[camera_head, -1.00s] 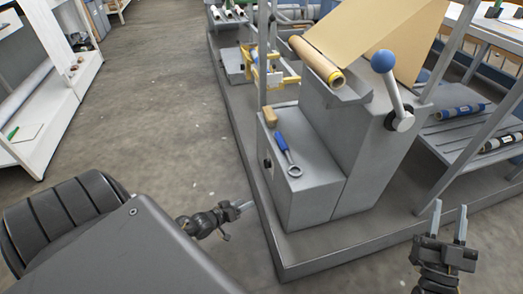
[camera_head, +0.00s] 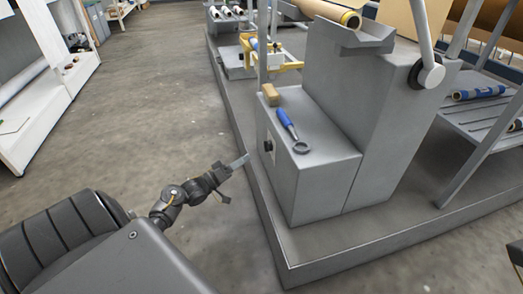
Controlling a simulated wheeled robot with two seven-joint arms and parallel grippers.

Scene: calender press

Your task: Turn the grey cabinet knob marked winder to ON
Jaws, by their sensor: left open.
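The grey cabinet (camera_head: 318,190) stands at the foot of the machine on a low platform. A small dark knob (camera_head: 268,146) sits on a pale plate on its left side face. The knob is small; its marking and setting cannot be read. My left gripper (camera_head: 238,163) is open and empty, left of the cabinet and slightly below the knob in the picture, apart from it. Its fingers point right towards that side face. Only a dark piece at the lower right edge shows of what may be my right arm or gripper; no fingers are visible.
A blue-handled ring tool (camera_head: 287,123) and a tan block (camera_head: 270,95) lie on the cabinet top. The platform edge (camera_head: 262,215) rises beside my left gripper. Open floor (camera_head: 150,110) lies to the left. A lever (camera_head: 424,45) is on the machine's right.

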